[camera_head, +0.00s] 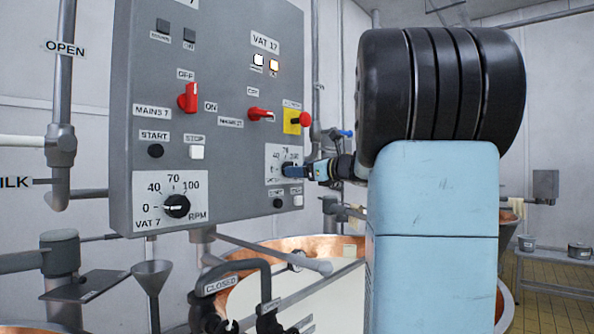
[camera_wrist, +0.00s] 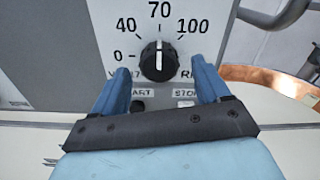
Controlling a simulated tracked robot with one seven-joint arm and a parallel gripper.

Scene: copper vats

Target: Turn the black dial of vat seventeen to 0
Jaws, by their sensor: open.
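The black dial (camera_wrist: 158,60) of vat seventeen sits on a white scale plate (camera_wrist: 112,38) marked 0, 40, 70 and 100. Its white pointer line points straight up, at about 70. In the wrist view my gripper (camera_wrist: 161,68) is open, with one blue finger on each side of the dial and a gap on both sides. No contact with the dial shows. In the head view my gripper (camera_head: 289,170) is at the lower right of the grey panel, at the VAT 17 scale plate (camera_head: 274,153), and its fingers largely hide the dial there.
The panel (camera_head: 230,85) also carries red switches (camera_head: 188,97), a red button on yellow (camera_head: 305,119) and the vat 7 dial (camera_head: 176,206), which points near 0. START and STOP buttons sit below my fingers. A copper vat (camera_head: 240,295) and pipes stand below.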

